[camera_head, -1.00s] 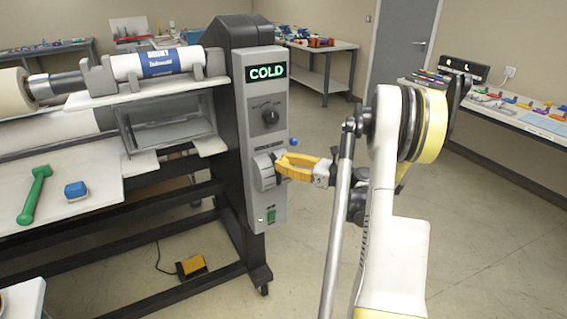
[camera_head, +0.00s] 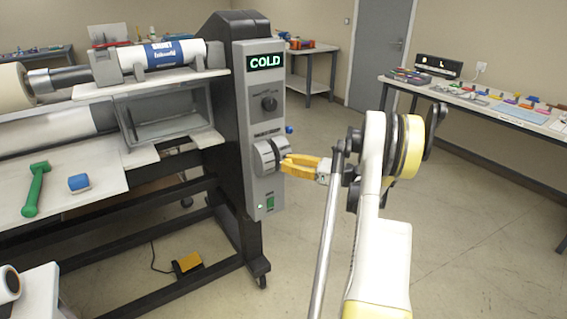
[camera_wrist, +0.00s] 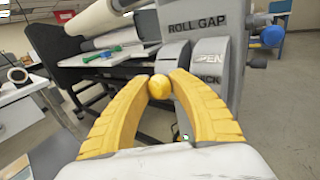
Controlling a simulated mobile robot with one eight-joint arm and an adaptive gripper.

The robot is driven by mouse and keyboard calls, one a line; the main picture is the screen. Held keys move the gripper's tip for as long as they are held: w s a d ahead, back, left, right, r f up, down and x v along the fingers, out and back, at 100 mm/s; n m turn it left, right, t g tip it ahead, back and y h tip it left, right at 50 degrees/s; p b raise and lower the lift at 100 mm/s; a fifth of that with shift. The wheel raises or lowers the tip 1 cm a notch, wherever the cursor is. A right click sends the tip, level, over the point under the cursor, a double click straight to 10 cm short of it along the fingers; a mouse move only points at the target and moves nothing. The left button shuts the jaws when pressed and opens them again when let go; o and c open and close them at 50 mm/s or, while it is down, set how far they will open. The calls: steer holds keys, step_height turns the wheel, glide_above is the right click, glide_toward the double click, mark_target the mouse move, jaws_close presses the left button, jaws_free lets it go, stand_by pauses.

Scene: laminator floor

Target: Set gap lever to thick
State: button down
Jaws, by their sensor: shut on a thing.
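The gap lever's round yellow knob (camera_wrist: 159,87) sits between the fingertips of my gripper (camera_wrist: 167,84) in the wrist view. The yellow fingers are closed around it. Behind it is the grey rounded roll gap housing (camera_wrist: 208,66), marked "ROLL GAP" on the panel above. "OPEN" is readable on its face, and a partly hidden word ending in "ICK" is lower down. In the head view my gripper (camera_head: 285,163) is at the right side of this housing (camera_head: 264,157); the knob is hidden by the fingers there.
A yellow pedal (camera_head: 187,263) lies on the floor. Floor at right is clear.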

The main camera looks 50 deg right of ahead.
steer(key=c, duration=1.1)
jaws_free()
steer(key=shift+s, duration=0.1)
steer(key=v, duration=1.2)
steer(key=shift+d, duration=0.1)
